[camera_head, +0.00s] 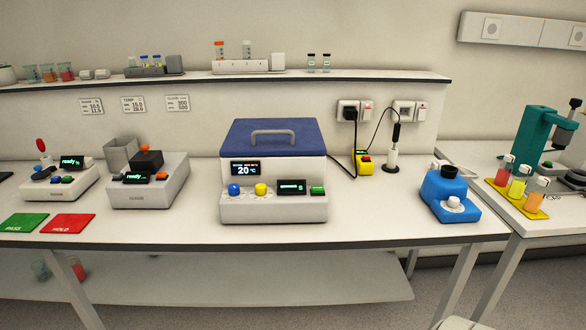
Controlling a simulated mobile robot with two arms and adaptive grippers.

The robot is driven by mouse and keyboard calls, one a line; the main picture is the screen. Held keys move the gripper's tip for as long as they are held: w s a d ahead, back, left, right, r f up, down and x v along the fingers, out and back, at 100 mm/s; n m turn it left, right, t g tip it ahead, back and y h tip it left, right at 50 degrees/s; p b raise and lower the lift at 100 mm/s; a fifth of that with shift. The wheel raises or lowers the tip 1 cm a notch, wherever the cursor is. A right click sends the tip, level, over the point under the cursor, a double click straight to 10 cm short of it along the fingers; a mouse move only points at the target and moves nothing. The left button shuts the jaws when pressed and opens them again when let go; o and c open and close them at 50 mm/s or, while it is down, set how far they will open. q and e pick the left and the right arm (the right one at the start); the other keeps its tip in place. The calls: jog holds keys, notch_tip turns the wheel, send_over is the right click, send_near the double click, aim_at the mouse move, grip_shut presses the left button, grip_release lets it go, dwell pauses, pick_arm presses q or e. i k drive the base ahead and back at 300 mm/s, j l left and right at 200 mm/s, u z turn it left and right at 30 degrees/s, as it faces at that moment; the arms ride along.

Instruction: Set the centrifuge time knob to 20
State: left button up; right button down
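A white machine (240,208) with a closed blue lid (262,137) and a grey handle stands in the middle of the bench; it looks like the centrifuge. Its small dark screen (250,168) shows a large 20 with a °C sign. A blue knob (234,189) and a yellow knob (260,189) sit on its front panel, left of a second dark display (291,187) and a green button (318,190). I cannot read which knob is for time or where either is set. Neither of my grippers is in view.
Two small devices (160,195) (62,188) stand to the left, behind green (22,222) and red (68,224) mats. A blue device (448,190) stands to the right. A yellow-black box (365,163) is behind. The bench front before the machine is clear.

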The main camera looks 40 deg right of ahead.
aim_at(261, 189)
jog(key=j+z, duration=0.1)
jog(key=z, duration=0.4)
jog(key=j+z, duration=0.15)
jog(key=z, duration=0.3)
jog(key=j+z, duration=0.15)
jog(key=z, duration=0.35)
